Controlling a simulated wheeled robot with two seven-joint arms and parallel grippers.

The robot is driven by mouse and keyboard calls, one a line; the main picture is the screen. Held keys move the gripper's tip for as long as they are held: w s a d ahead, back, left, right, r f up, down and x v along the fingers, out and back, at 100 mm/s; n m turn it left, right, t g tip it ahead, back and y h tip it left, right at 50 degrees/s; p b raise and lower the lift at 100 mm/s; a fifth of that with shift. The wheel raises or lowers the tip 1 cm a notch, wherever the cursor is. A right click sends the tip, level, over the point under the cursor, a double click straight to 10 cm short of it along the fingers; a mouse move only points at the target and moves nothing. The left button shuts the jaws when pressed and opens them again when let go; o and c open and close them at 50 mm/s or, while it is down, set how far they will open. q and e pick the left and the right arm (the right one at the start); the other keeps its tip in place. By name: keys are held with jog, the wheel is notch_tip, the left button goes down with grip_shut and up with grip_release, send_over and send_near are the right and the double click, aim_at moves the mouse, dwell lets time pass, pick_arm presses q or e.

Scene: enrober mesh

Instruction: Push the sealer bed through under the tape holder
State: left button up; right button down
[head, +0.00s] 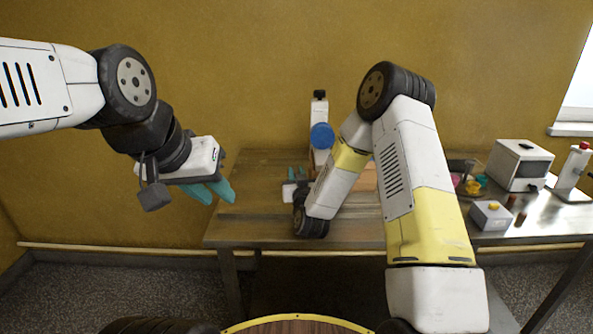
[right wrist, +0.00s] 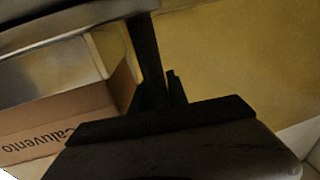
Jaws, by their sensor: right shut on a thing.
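The tape holder, as I take it, is the white upright stand with a blue disc (head: 321,136) at the back of the wooden table. A brown carton (head: 365,178) shows behind my right arm; its printed side is in the right wrist view (right wrist: 75,118). I cannot make out the sealer bed clearly; my right arm hides much of that area. My right gripper (head: 297,175) is low over the table in front of the stand. In the right wrist view it is shut on what looks like a dark upright bar (right wrist: 147,45). My left gripper (head: 215,193) hangs open and empty, left of the table.
The wooden table (head: 255,233) has free room at its left end.

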dwell(0.7)
jog(key=shift+d, duration=2.35)
jog(key=c, duration=1.3)
grip_release()
jog(key=shift+d, duration=0.1)
jog(key=shift+s, duration=0.3)
jog(key=s, duration=0.4)
jog(key=s+d, duration=0.1)
jog(key=s, duration=0.2)
jog(key=shift+s, duration=0.1)
